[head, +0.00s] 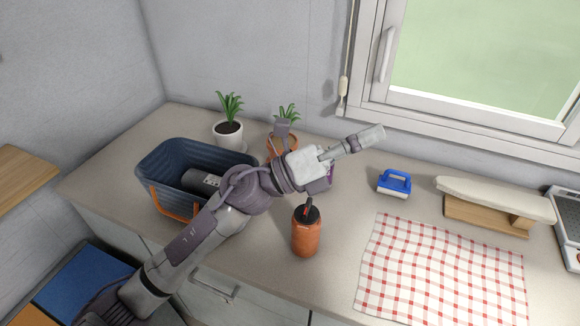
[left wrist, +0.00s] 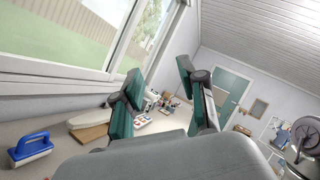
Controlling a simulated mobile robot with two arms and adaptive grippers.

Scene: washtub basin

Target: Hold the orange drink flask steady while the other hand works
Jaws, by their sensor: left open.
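The orange drink flask (head: 306,238) stands upright on the counter near its front edge, with a dark lid and a small red-and-black spout on top. My left arm reaches in from the lower left and passes just behind and above the flask. My left gripper (head: 366,140) is beyond the flask, up and to the right, pointing towards the window side and apart from the flask. In the left wrist view its two green-padded fingers (left wrist: 160,95) are spread with nothing between them. The flask does not show in that view. My right gripper is in neither view.
A blue basket (head: 160,160) holding a dark object stands left. Potted plants (head: 228,134) are at the back. A blue-handled brush (head: 394,183), a small ironing board (head: 495,197) and a red-checked cloth (head: 440,275) lie right. Bare counter surrounds the flask's front and left.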

